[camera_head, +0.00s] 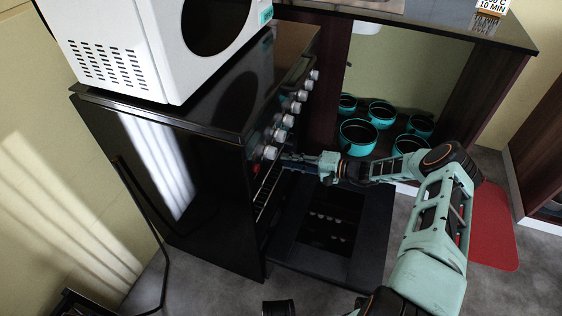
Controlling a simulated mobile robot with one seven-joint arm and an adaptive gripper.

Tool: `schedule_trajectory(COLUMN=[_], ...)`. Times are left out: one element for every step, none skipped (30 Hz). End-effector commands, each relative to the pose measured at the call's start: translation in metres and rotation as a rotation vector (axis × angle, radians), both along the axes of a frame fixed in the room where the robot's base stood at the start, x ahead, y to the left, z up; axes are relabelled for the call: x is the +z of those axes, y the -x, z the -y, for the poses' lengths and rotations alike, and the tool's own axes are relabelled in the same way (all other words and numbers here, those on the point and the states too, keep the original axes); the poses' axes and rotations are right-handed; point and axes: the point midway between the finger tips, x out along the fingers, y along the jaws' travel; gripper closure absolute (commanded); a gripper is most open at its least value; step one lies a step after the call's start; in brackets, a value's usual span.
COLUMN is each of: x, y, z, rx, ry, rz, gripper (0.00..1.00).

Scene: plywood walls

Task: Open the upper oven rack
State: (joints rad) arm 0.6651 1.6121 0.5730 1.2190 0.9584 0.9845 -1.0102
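The black oven (205,190) stands at the left with a row of knobs along its front top edge. Its door (345,265) is folded down and open, with a dark window in it. A thin rack edge (266,193) shows inside the oven opening, seen at a steep angle. I cannot tell the upper rack from a lower one. My gripper (288,158) points left at the upper part of the oven opening, just below the knobs. Its fingertips are small and partly lost against the dark oven, so their spread and any contact with the rack are unclear.
A white microwave (125,50) stands on the stove top. An open cabinet at the back right holds several teal-rimmed pots (358,136). A red mat (492,225) lies on the grey floor at the right. A black cable (146,220) hangs beside the oven.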

Motion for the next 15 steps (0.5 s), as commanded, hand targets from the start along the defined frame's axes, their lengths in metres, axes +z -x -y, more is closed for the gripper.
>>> schedule_trajectory(x=[-0.003,-0.004,-0.005,-0.005,-0.006,-0.006,-0.006,-0.006,-0.007,-0.007,-0.007,-0.007,-0.007,-0.007,-0.007], y=[-0.002,-0.004,-0.006,-0.008,-0.009,-0.010,-0.011,-0.011,-0.012,-0.012,-0.012,-0.012,-0.012,-0.012,-0.012], z=[-0.008,-0.012,-0.017,-0.019,-0.022,-0.025,-0.027,-0.028,-0.029,-0.030,-0.030,-0.030,-0.030,-0.030,-0.030], rx=[0.002,0.002,0.002,0.001,0.001,0.001,0.001,0.001,0.000,0.000,0.000,0.000,0.000,0.000,0.000], ry=[0.000,0.001,0.001,0.002,0.002,0.001,0.000,0.000,0.001,0.001,0.001,0.001,0.001,0.001,0.001], rz=[0.000,0.000,0.000,0.001,0.001,0.000,0.001,0.001,0.001,0.001,0.001,0.001,0.001,0.000,0.001], gripper=[0.77,0.77,0.77,0.77,0.77,0.77,0.77,0.77,0.77,0.77,0.77,0.77,0.77,0.77,0.77])
